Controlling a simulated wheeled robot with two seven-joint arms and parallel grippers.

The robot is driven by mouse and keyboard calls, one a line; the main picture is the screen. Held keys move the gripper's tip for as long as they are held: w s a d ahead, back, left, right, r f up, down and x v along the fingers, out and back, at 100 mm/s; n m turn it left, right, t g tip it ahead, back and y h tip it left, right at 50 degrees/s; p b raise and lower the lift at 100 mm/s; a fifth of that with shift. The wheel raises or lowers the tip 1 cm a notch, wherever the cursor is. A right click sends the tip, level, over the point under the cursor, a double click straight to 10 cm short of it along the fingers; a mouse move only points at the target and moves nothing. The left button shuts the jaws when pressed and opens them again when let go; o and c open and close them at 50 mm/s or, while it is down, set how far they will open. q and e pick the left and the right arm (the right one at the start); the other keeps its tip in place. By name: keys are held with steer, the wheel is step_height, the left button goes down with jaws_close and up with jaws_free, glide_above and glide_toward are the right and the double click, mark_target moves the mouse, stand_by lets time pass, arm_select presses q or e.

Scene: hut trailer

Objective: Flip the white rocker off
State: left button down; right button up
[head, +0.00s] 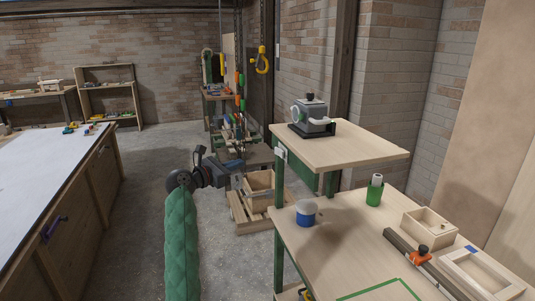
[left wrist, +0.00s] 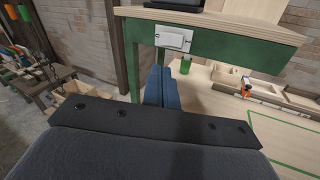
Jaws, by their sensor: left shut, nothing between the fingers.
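The white rocker (left wrist: 174,39) is a small switch on a pale plate, fixed to the green rail under the upper wooden shelf. In the head view the white switch (head: 281,152) shows small at the left edge of the green frame. My left gripper (head: 236,183) is to the left of the switch and lower, apart from it. In the left wrist view its two blue fingers (left wrist: 160,75) are together and empty, pointing up below the switch. The rocker's tilt is too small to tell. My right gripper is not in view.
The upper shelf (head: 345,148) carries a grey machine (head: 312,115). The floor left is clear.

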mark_target(279, 153)
arm_select(q)
steer(key=shift+n, duration=0.9)
steer(key=shift+w+d, duration=0.1)
